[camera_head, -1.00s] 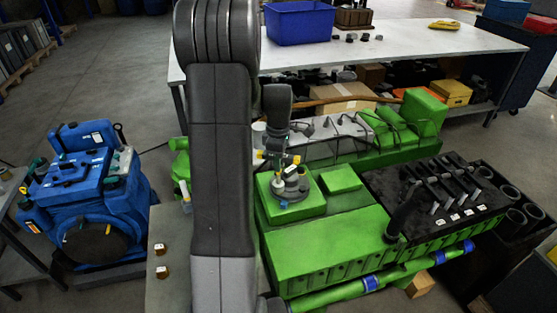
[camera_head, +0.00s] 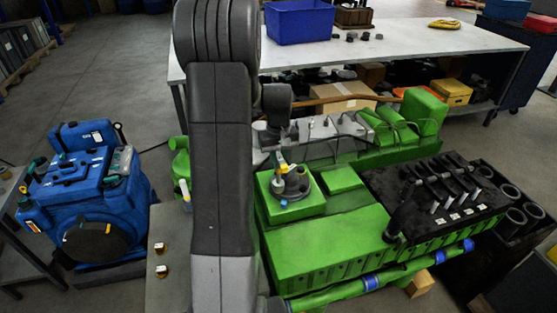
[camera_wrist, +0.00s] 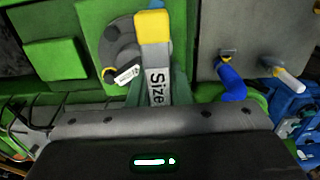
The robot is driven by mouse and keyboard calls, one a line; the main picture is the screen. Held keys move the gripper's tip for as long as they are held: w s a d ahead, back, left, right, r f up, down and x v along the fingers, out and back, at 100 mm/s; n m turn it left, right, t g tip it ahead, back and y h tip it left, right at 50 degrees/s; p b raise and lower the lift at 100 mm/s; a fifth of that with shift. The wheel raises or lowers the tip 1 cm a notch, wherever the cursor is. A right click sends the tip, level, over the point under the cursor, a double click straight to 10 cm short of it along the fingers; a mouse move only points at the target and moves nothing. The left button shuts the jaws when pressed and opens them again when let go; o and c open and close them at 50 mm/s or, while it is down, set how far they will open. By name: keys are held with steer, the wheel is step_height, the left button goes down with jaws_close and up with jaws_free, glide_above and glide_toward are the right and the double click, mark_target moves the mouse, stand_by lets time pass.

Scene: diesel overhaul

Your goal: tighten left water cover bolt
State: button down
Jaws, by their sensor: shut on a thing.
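A bolt with a white tag (camera_wrist: 126,74) shows at the cover's edge. In the head view the water cover (camera_head: 292,184) sits on a green block, with a yellow piece standing at it.
A green engine (camera_head: 330,240) fills the middle. Two small brass-coloured pieces (camera_head: 161,258) stand on a grey bench to the left. A blue engine (camera_head: 85,190) stands further left. A white table (camera_head: 420,50) with a blue bin (camera_head: 299,22) is behind.

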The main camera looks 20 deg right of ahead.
steer(key=m, duration=1)
steer(key=shift+m, duration=0.4)
steer(key=m, duration=1)
steer(key=shift+f+m, duration=0.1)
steer(key=shift+m, duration=0.2)
